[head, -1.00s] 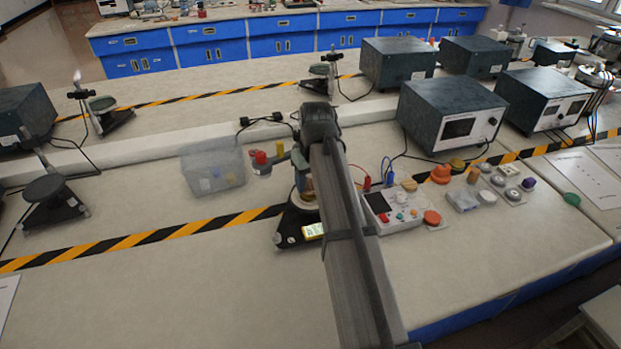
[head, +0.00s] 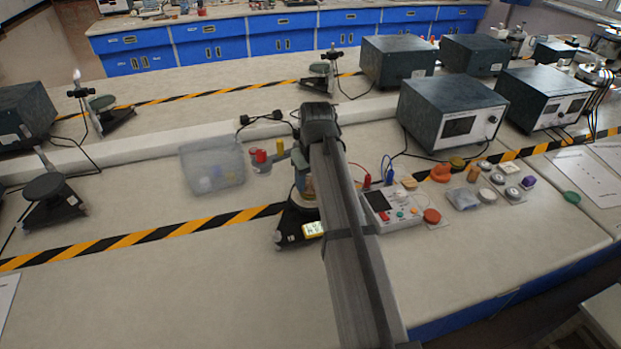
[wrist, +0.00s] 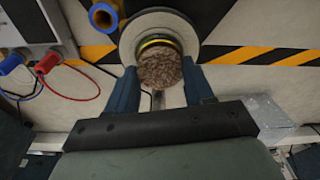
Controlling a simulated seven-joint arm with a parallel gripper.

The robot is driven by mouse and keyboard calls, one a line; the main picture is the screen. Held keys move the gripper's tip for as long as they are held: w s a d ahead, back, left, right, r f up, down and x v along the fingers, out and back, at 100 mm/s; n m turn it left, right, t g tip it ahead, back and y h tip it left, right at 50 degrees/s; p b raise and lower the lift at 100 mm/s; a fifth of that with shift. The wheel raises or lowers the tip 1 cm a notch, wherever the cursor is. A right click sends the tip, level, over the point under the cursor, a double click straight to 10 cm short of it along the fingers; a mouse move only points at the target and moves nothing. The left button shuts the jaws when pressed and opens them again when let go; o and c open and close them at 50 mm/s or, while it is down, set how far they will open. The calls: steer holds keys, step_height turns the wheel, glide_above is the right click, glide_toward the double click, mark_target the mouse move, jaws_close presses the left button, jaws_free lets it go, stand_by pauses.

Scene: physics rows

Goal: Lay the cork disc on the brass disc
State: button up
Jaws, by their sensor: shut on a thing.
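The cork disc (wrist: 160,68), brown and speckled, is between the two blue fingertips of my gripper (wrist: 162,77) in the wrist view. My gripper is shut on it. The brass disc (wrist: 157,41) shows as a thin golden rim just beyond the cork, over a round pale pan (wrist: 131,46). The cork covers most of the brass disc, and I cannot tell whether the two touch. In the head view my arm hides most of this spot; the dark stand with a lit display (head: 313,229) is beside my arm.
A meter box (head: 392,208) with red and blue leads stands right of my arm. A clear bin (head: 213,168) is to the left. In the wrist view a blue ring-shaped part (wrist: 103,16) is close to the pan. The front left bench is clear.

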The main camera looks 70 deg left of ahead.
steer(key=shift+f, duration=0.3)
stand_by(0.4)
steer(key=o, duration=1.1)
steer(key=shift+r, duration=3.5)
